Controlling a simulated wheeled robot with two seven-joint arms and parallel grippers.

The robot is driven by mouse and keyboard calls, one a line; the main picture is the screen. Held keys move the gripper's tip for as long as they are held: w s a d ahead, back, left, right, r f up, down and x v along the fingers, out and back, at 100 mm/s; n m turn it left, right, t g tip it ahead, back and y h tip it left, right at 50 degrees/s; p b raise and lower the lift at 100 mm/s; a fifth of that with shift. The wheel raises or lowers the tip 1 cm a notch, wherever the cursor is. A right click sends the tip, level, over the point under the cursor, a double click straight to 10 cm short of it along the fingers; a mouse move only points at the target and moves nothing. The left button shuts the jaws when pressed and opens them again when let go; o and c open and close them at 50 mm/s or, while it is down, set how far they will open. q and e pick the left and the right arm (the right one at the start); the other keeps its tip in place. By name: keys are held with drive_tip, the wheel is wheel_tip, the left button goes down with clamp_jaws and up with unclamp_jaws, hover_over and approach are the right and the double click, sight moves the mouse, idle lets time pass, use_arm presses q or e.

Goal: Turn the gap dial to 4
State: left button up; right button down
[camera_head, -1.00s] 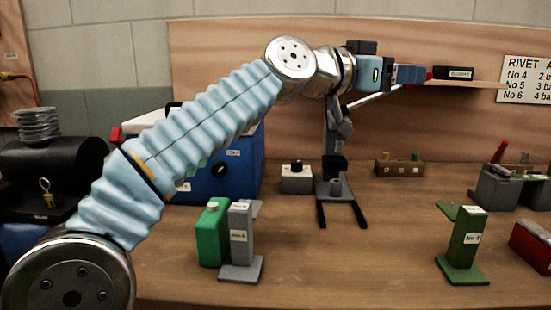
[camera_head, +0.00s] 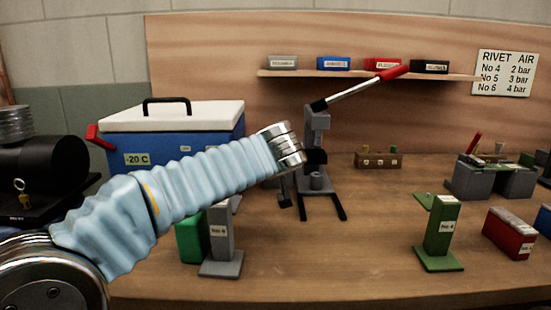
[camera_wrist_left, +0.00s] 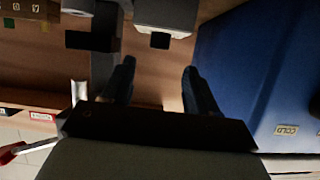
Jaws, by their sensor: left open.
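The gap dial is likely the black knob (camera_wrist_left: 160,40) on a small pale grey box (camera_wrist_left: 165,15), seen at the top of the left wrist view. In the head view my own wrist hides this box. My left gripper (camera_wrist_left: 159,75) is open and empty. Its two dark fingers are apart, with the knob ahead of the tips and roughly between them, not touching. In the head view the left arm reaches in from the left, and only a dark bit of the gripper (camera_head: 285,195) shows below the wrist. The right gripper is not in view. No dial markings are readable.
A lever press (camera_head: 316,135) with a red handle stands just right of the wrist. A blue cooler (camera_head: 190,145) stands behind the arm. Grey (camera_head: 222,240) and green (camera_head: 440,235) stands are at the front. A shelf (camera_head: 360,75) holds labelled boxes. The middle front bench is clear.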

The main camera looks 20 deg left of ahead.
use_arm(q)
drive_tip(key=x, duration=0.8)
drive_tip(key=shift+r, duration=0.15)
drive_tip(key=c, duration=1)
drive_tip(key=shift+a+m+h, duration=0.25)
drive_tip(key=shift+m+h, duration=0.25)
drive_tip(key=shift+h, duration=0.1)
drive_tip(key=shift+c, duration=0.2)
drive_tip(key=shift+f+m+t+h, duration=0.2)
drive_tip(key=shift+m+t+h, duration=0.1)
drive_tip(key=shift+m+h, duration=0.6)
drive_tip(key=shift+h, duration=0.2)
drive_tip(key=shift+r, duration=0.1)
